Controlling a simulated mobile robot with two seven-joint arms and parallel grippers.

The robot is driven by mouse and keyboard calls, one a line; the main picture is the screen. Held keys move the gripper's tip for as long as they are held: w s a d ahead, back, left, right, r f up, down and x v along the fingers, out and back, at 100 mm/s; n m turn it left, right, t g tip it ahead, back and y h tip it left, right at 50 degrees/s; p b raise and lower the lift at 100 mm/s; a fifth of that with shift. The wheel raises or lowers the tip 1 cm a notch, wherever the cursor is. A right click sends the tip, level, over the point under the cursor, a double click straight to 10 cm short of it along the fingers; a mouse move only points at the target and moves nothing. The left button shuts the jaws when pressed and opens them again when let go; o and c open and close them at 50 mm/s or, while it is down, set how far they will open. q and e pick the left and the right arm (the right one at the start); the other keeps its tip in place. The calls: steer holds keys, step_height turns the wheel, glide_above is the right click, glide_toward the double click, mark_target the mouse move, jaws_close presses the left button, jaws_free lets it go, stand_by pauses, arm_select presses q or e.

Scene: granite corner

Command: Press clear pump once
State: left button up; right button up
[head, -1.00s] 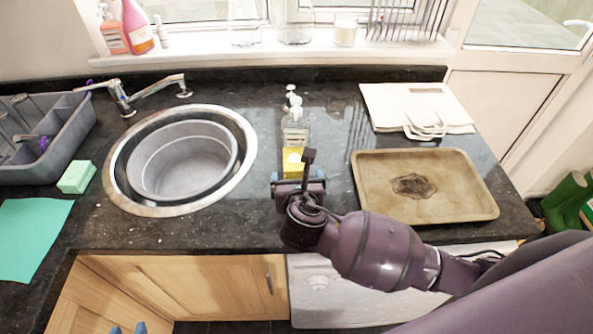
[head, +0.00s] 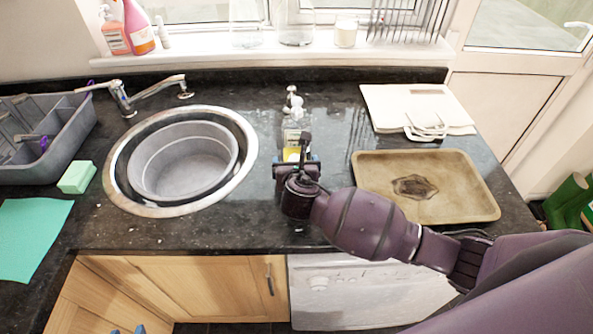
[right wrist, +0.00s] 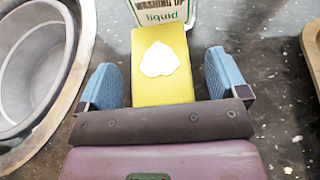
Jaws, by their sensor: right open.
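The clear pump bottle (head: 292,124) stands upright on the counter right of the sink, with its pump head (head: 292,97) pointing up. Its label reads "liquid" in the right wrist view (right wrist: 163,15), where its top is out of frame. A yellow block with a white patch (right wrist: 160,80) is in front of it. My right gripper (right wrist: 162,85) is open, its blue fingers on either side of the block with gaps showing. In the head view, my right gripper (head: 296,162) hides most of the block.
A round sink (head: 120,195) with a grey basin (head: 185,165) is on the left. A baking tray (head: 455,175) lies to the right, with a white board (head: 390,102) behind it. A grey rack (head: 75,130) and green sponge (head: 76,177) are at far left.

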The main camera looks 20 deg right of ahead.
steer(key=shift+x, duration=0.8)
steer(key=c, duration=1)
arm_select(q)
steer(key=shift+r, duration=0.1)
arm_select(e)
steer(key=shift+s, duration=0.1)
